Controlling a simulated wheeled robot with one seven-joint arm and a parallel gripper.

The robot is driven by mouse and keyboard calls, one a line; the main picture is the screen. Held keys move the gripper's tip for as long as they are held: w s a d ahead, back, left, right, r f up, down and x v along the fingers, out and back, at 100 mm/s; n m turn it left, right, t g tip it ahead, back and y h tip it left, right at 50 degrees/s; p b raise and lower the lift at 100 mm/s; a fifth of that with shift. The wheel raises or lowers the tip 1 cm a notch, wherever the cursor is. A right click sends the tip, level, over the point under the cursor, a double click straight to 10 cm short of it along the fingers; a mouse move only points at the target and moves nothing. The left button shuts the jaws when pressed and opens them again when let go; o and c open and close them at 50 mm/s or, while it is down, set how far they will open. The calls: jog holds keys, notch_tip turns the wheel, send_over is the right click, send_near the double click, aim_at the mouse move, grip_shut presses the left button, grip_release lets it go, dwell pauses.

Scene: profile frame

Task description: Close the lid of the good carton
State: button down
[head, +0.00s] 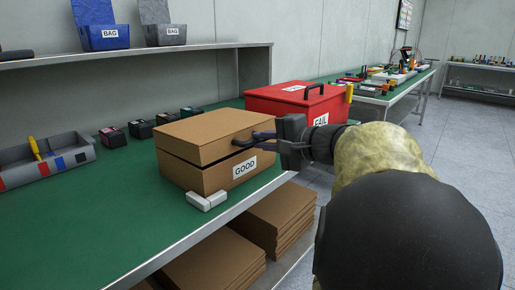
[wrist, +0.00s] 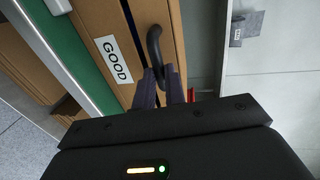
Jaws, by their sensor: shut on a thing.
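The good carton (head: 190,175) is a brown box with a white GOOD label (head: 244,168), standing on the green bench. Its lid (head: 212,128) is lowered over it but tilted slightly up, with a dark gap between lid and body on the left side. A dark loop handle sits on the lid's front; it shows clearly in the wrist view (wrist: 153,42). My gripper (head: 258,140) reaches in from the right and is shut on this handle. In the wrist view its fingers (wrist: 160,85) close around the handle's lower end, beside the GOOD label (wrist: 114,60).
A red FAIL box (head: 290,103) stands just behind my gripper. A small white block (head: 207,200) lies at the carton's front foot. Several dark small boxes (head: 140,128) and a grey tray (head: 40,162) are to the left. Flat cardboard lies on the lower shelf.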

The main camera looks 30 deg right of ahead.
jog(key=shift+f+b, duration=0.3)
jog(key=shift+f, duration=0.25)
jog(key=c, duration=1.5)
grip_release()
jog(key=shift+a, duration=0.1)
jog(key=shift+o, duration=0.2)
jog(key=p+v, duration=0.4)
jog(key=v, duration=1.3)
jog(key=shift+s+p, duration=0.2)
jog(key=shift+p, duration=0.1)
